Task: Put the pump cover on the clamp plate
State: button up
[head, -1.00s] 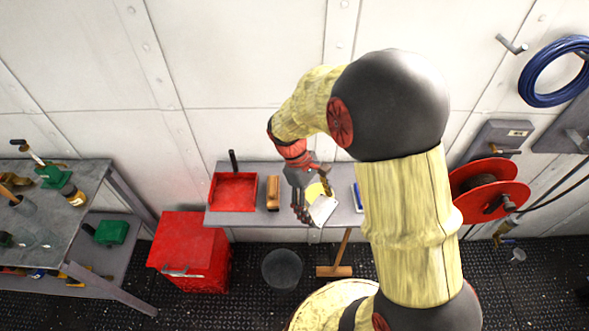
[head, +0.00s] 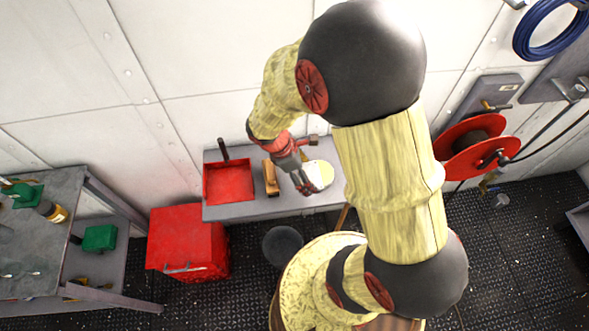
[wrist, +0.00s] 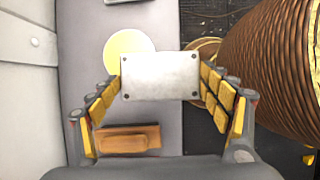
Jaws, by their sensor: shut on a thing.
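The pump cover (wrist: 160,77), a flat square grey metal plate with a small hole near each corner, sits between my finger pads in the wrist view. My gripper (head: 304,184) is shut on it, above the grey bench (head: 240,210). A pale yellow round disc (head: 325,172) lies on the bench by my fingers. It also shows in the wrist view (wrist: 126,47), partly behind the cover's upper left edge. I cannot tell whether this disc is the clamp plate. The gap between cover and disc is not clear.
A wooden-backed brush (head: 271,178) and a red tray (head: 229,184) stand on the bench to the left. A red box (head: 187,243) and dark bucket (head: 282,245) are on the floor. A red hose reel (head: 472,148) is at the right.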

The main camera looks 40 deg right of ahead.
jog(key=w+f, duration=0.2)
jog(key=w, duration=0.1)
jog(key=w+f+b, duration=0.1)
jog(key=w+f, duration=0.2)
jog(key=w+f+b, duration=0.1)
jog(key=w+f, duration=0.2)
jog(key=w, duration=0.1)
jog(key=shift+f, duration=0.1)
jog(key=shift+w+f, duration=0.2)
jog(key=shift+f, duration=0.15)
jog(key=shift+f+b, duration=0.4)
jog(key=shift+f, duration=0.9)
jog(key=shift+f, duration=0.15)
jog(key=o, duration=1.5)
jog(key=shift+c, duration=0.2)
jog(key=shift+o, duration=0.7)
